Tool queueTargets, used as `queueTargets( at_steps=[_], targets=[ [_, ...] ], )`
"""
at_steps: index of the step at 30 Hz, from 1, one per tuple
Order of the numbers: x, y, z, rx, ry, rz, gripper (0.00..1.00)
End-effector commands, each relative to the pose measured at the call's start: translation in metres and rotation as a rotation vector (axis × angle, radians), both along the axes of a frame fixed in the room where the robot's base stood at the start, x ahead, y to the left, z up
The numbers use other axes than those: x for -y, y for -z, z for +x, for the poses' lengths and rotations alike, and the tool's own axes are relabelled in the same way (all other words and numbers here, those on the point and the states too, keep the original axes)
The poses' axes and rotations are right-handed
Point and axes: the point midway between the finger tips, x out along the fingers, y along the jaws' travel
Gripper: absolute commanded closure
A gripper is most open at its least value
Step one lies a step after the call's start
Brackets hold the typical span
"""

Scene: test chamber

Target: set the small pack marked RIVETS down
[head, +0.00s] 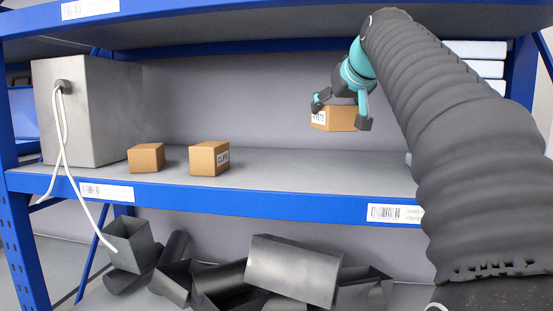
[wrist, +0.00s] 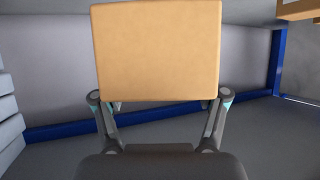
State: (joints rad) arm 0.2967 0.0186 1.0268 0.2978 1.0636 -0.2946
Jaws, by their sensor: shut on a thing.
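My gripper (head: 341,112) is shut on a small tan pack (head: 338,119) and holds it above the shelf board (head: 310,165), with a visible gap below. A white label on the pack's left face is partly covered by a finger; the letters that show fit RIVETS. In the wrist view the pack (wrist: 158,50) fills the upper middle as a plain tan face, with the gripper's fingers (wrist: 160,98) at its lower edge. The board under the pack is bare.
A grey box (head: 85,110) with a white cable stands farther left. Pale stacked items (head: 483,68) are at right. Dark metal pieces (head: 293,268) lie below.

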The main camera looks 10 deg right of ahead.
Motion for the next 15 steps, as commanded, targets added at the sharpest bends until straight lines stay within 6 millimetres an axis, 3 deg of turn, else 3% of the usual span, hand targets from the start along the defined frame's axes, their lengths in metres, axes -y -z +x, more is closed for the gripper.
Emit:
queueTargets(
  at_steps=[5, 15],
  targets=[
    [-0.02, 0.014, 0.006, 0.0, -0.003, -0.001, 0.76],
    [-0.079, 0.054, 0.029, 0.0, 0.003, -0.001, 0.76]
  ],
)
